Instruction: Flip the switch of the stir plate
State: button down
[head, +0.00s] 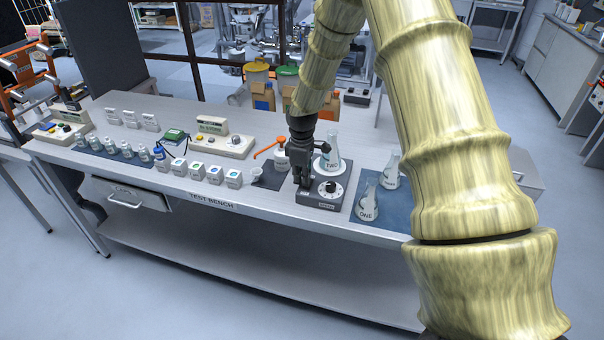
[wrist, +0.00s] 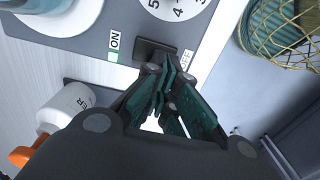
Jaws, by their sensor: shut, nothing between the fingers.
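The stir plate (head: 322,198) is a dark grey box with a white dial (head: 331,188) on the bench, and a flask (head: 331,155) stands on its white top. In the wrist view its dark rocker switch (wrist: 150,50) lies between a green-marked ON label (wrist: 115,43) and an OFF label (wrist: 186,60). My gripper (wrist: 168,72) is shut and empty, its fingertips at the switch, toward the OFF side. I cannot tell whether they touch it, nor which way the rocker is tipped. In the head view my gripper (head: 303,184) hides the front left of the plate.
A white bottle with an orange spout (head: 281,155) stands just left of the plate; it also shows in the wrist view (wrist: 68,104). Flasks (head: 368,207) stand on a blue mat (head: 398,216) to the right. Several small boxes (head: 197,171) line the bench further left.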

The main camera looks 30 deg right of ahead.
jog(key=shift+a+f, duration=0.1)
jog(key=shift+f, duration=0.3)
jog(key=shift+s+r, duration=0.1)
jog(key=shift+r, duration=0.05)
jog(key=shift+w+d+r, duration=0.2)
jog(key=shift+w+d, duration=0.35)
jog(key=shift+d, duration=0.1)
